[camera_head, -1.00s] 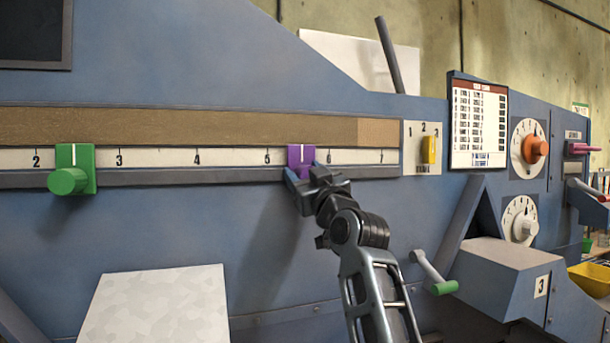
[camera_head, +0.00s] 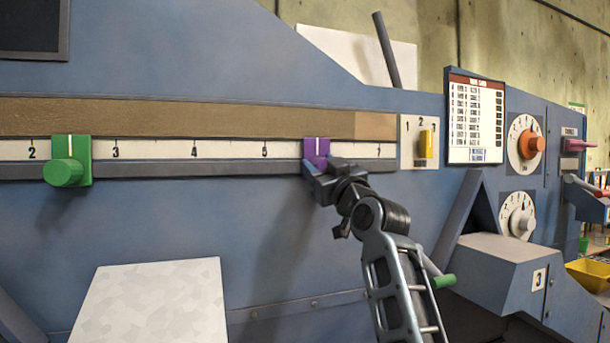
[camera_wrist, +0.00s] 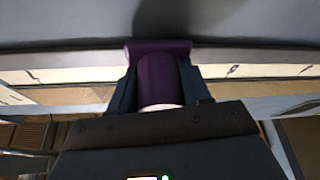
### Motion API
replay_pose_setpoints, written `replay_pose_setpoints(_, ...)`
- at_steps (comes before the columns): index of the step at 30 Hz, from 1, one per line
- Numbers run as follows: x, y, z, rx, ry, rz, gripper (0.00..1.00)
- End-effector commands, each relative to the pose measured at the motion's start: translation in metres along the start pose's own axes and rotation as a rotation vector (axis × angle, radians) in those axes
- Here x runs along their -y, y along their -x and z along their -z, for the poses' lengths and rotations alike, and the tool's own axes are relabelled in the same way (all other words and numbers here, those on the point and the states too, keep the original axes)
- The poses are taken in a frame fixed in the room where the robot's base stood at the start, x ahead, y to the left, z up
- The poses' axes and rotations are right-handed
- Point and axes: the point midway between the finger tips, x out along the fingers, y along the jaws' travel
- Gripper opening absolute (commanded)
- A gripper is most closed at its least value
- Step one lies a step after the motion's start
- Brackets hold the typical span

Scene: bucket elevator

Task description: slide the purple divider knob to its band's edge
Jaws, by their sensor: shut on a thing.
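The purple divider knob (camera_head: 316,150) sits on the numbered white scale (camera_head: 225,149), to the right of the 5 mark and left of the 7. A tan band (camera_head: 180,117) runs above the scale. Its lighter right-hand section (camera_head: 375,126) begins a little to the right of the knob's white pointer line. My gripper (camera_head: 322,178) is shut on the purple knob from below. In the wrist view the knob (camera_wrist: 160,80) sits between the two fingers, with one finger against each side. The scale's 6 is hidden behind the knob or gripper.
A green slider knob (camera_head: 68,163) is on the same rail near 2, well to the left. A yellow switch (camera_head: 426,144) is on a plate just past the rail's right end. A green-handled crank (camera_head: 443,281) is behind my arm. The rail between the purple knob and 7 is clear.

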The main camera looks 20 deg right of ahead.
Motion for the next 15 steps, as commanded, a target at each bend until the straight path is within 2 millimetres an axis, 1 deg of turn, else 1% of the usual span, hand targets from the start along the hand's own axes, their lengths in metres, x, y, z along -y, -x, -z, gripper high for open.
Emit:
replay_pose_setpoints(1, -0.014, 0.003, -0.007, 0.0, 0.003, -0.007, 0.0)
replay_pose_setpoints(9, -0.073, 0.008, -0.02, 0.0, 0.004, -0.005, 0.0)
replay_pose_setpoints(12, -0.088, 0.009, -0.021, -0.001, 0.003, -0.005, 0.0)
replay_pose_setpoints(15, -0.096, 0.009, -0.021, 0.0, 0.002, -0.002, 0.0)
